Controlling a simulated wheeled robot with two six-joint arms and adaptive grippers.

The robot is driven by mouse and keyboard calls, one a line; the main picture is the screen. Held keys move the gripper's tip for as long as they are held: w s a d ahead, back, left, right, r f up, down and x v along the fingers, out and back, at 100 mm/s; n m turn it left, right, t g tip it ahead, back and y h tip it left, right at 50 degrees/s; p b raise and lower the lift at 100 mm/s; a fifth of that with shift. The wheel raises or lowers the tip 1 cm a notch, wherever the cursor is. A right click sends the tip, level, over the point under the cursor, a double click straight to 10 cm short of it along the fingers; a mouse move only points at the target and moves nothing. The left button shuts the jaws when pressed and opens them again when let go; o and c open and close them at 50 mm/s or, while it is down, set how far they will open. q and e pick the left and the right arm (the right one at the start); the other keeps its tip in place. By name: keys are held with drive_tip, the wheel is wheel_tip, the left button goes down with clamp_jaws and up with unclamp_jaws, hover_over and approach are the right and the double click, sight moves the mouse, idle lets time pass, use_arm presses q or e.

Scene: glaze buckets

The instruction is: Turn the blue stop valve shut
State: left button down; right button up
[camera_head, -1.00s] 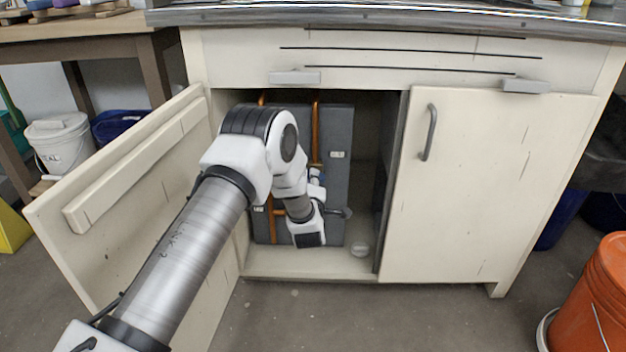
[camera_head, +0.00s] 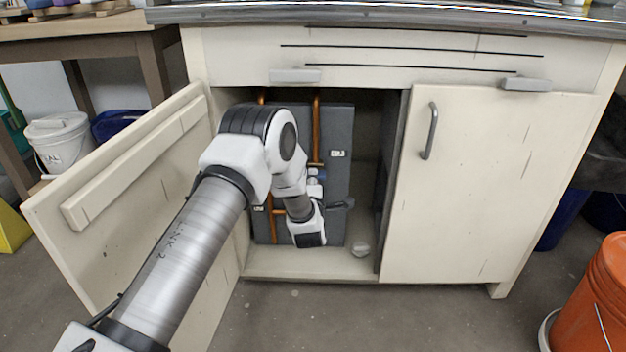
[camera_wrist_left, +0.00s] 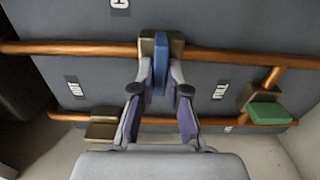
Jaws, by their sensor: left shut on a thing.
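The blue valve handle (camera_wrist_left: 161,72) sits on a brass valve body (camera_wrist_left: 149,46) on a copper pipe (camera_wrist_left: 80,48) against a grey panel. My left gripper (camera_wrist_left: 161,80) is shut on this handle, one finger on each side. In the left wrist view the handle appears roughly crosswise to the pipe. In the head view my left arm reaches into the open cabinet (camera_head: 310,267) and hides most of the valve; only a small blue patch shows by my wrist. My right gripper is not in view.
A green-handled valve (camera_wrist_left: 267,115) and a second copper pipe (camera_wrist_left: 255,117) are close by. The left cabinet door (camera_head: 130,180) stands open beside my arm; the right door (camera_head: 480,190) is closed.

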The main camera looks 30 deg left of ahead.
use_arm(q)
drive_tip(key=shift+f, duration=0.1)
drive_tip(key=c, duration=1.2)
unclamp_jaws()
drive_tip(key=shift+d, duration=0.1)
drive_tip(key=v, duration=1.2)
drive_tip(key=shift+s, duration=0.1)
